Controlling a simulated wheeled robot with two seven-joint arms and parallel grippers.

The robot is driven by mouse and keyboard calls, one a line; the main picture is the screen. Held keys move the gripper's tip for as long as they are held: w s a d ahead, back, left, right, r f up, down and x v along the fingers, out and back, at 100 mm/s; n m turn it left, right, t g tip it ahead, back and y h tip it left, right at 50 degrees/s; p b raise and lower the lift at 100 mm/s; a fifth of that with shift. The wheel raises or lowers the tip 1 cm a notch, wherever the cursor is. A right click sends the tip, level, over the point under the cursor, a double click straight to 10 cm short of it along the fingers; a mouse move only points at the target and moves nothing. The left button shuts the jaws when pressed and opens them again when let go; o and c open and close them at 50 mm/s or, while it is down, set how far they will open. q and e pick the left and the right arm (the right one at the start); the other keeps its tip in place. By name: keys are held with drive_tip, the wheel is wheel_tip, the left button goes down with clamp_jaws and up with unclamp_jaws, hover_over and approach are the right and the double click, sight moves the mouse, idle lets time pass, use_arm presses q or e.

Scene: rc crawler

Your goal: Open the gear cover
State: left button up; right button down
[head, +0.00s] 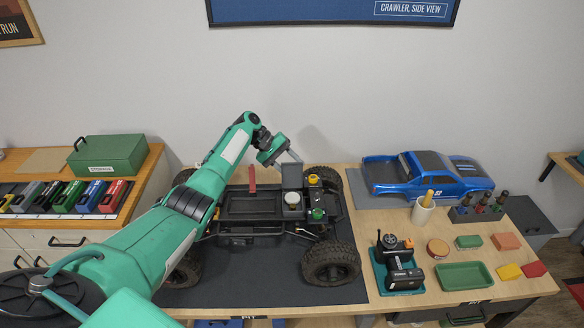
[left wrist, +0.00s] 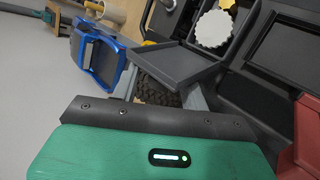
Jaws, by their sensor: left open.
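The crawler chassis (head: 255,207) stands on a dark mat, with its gear housing at the right of the body. The gear cover (head: 292,176) is a dark grey panel that looks raised, standing behind a white gear (head: 293,199) that lies exposed. In the left wrist view the cover (left wrist: 172,66) shows as a tilted tray-like plate beside the white gear (left wrist: 213,28). My left gripper (head: 290,158) is open just behind the cover's upper edge. I cannot tell whether a finger touches the cover. My right gripper is not in view.
A red upright part (head: 252,180) stands left of the cover. A yellow cap (head: 313,179) and a green cap (head: 317,214) are to its right. The blue car body (head: 430,174) lies further right, beyond a beige cup (head: 423,211) of tools. The mat's front (head: 255,285) is clear.

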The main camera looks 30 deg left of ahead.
use_arm(q)
drive_tip(key=b+v, duration=0.4)
drive_tip(key=v, duration=0.9)
drive_tip(key=shift+s, duration=0.1)
